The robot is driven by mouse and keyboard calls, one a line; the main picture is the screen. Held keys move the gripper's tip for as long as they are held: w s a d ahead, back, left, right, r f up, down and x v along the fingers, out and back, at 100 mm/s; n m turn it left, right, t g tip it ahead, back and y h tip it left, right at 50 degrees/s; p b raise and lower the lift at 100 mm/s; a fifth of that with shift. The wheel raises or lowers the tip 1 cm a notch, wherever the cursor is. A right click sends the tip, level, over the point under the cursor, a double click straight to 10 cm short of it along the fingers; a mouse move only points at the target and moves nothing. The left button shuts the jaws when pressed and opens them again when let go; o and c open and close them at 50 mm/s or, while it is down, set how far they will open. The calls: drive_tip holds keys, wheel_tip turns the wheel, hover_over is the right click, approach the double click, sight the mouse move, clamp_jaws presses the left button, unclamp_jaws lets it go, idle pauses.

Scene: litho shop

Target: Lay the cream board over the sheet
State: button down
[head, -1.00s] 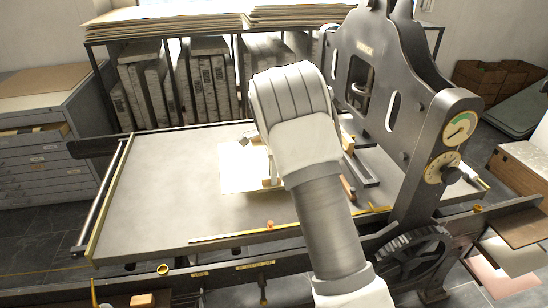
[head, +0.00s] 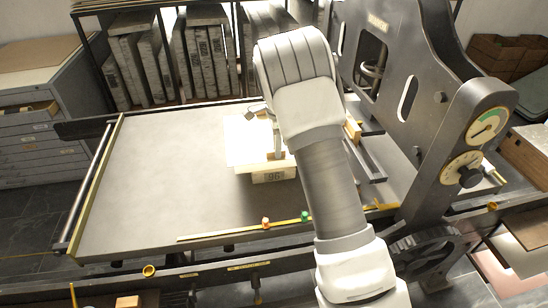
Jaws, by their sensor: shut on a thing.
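The cream board (head: 243,150) is a pale flat rectangle over the grey press bed, left of my forearm. My gripper (head: 276,155) is largely hidden behind my wrist; a finger shows at the board, and it is shut on the board. A pale stone block (head: 273,176) with the number 96 on its front face shows just below the board's near edge. The board reaches further left than the block's visible face. I cannot tell whether board and block touch. I cannot make out the sheet separately; it may be hidden beneath the board.
The bed (head: 150,180) is bare to the left. A yellow strip along its front edge carries an orange marker (head: 265,222) and a green marker (head: 304,216). The dark press frame (head: 425,110) with dials stands close on the right. A rack of stones (head: 205,55) stands behind.

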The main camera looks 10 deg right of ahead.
wheel_tip(320, 180, down, 8)
drive_tip(key=shift+r, duration=0.25)
drive_tip(key=shift+b, duration=0.3)
drive_tip(key=shift+f, duration=0.15)
drive_tip(key=c, duration=0.8)
unclamp_jaws()
drive_tip(key=shift+r, duration=0.2)
